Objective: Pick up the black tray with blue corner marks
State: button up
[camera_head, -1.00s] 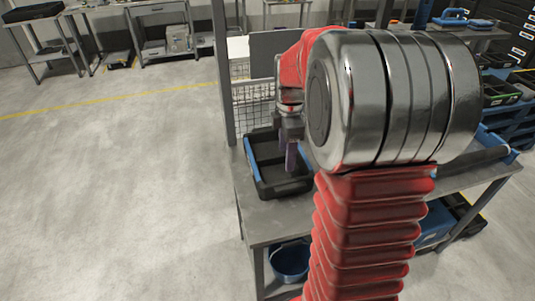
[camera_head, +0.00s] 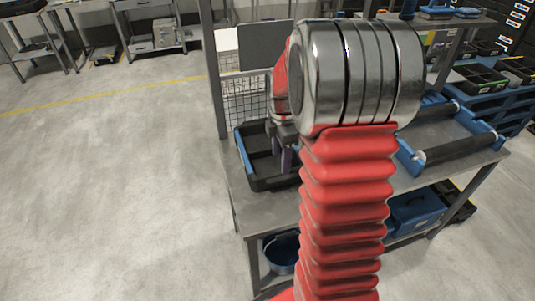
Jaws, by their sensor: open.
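The black tray (camera_head: 270,184) lies on the grey bench, with blue marks along its left side. Its right end is hidden behind my red arm. My gripper (camera_head: 284,160) points down over the right part of the tray's inside that shows. Its fingers are partly hidden by my arm, and it looks open with nothing between them. I cannot tell whether the fingertips touch the tray.
A black and blue item (camera_head: 455,148) lies on the right of the bench (camera_head: 235,190). A metal post (camera_head: 213,80) and wire mesh (camera_head: 245,105) stand behind the tray. A blue bucket (camera_head: 281,252) and blue toolbox (camera_head: 415,210) are below. The floor at left is clear.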

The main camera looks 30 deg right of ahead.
aim_at(281, 175)
jog(key=shift+f, duration=1.75)
jog(key=shift+s+d+f, duration=0.1)
jog(key=shift+f, duration=1.2)
jog(key=shift+s+d+f, duration=0.1)
jog(key=shift+f, duration=1.15)
jog(key=shift+a, duration=0.1)
jog(key=shift+c, duration=0.5)
jog(key=c, duration=1.3)
jog(key=shift+o, duration=0.2)
jog(key=shift+r, duration=0.15)
notch_tip(281, 175, up, 10)
jog(key=shift+f, duration=0.1)
